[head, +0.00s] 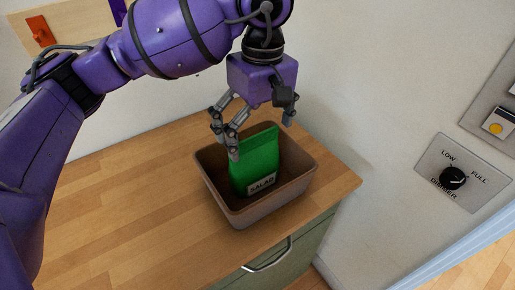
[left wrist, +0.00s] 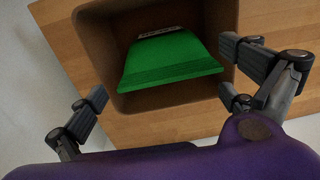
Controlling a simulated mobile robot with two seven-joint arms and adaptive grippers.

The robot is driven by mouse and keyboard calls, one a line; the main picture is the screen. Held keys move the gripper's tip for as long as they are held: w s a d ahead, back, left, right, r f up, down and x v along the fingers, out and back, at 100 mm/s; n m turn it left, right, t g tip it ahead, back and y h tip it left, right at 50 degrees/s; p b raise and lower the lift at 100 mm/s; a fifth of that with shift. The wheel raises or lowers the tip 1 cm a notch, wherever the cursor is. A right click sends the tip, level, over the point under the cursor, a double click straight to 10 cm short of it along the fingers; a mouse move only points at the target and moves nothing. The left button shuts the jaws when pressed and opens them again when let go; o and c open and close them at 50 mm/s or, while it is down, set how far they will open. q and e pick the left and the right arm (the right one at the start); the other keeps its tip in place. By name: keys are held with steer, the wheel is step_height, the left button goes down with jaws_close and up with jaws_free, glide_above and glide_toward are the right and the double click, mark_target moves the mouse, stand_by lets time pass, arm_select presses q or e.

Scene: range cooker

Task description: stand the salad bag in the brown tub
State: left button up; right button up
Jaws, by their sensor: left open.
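The green salad bag (head: 258,160) stands in the brown tub (head: 262,212), leaning slightly, with its SALAD label facing the front. In the left wrist view the green bag (left wrist: 170,58) shows from above inside the tub (left wrist: 112,55). My left gripper (head: 262,138) is above the tub with its fingers spread on both sides of the bag's top. The bag's base is partly hidden by the tub's front wall. My right gripper is not in view.
The tub stands on a wooden counter (head: 130,190) near its right end, above a green drawer with a metal handle (head: 268,257). A wall with a dimmer knob (head: 453,178) is close on the right. The counter's left part is clear.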

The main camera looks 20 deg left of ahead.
arm_select(q)
step_height(320, 180, up, 6)
steer(key=shift+w+f, duration=0.1)
steer(key=shift+f, duration=0.05)
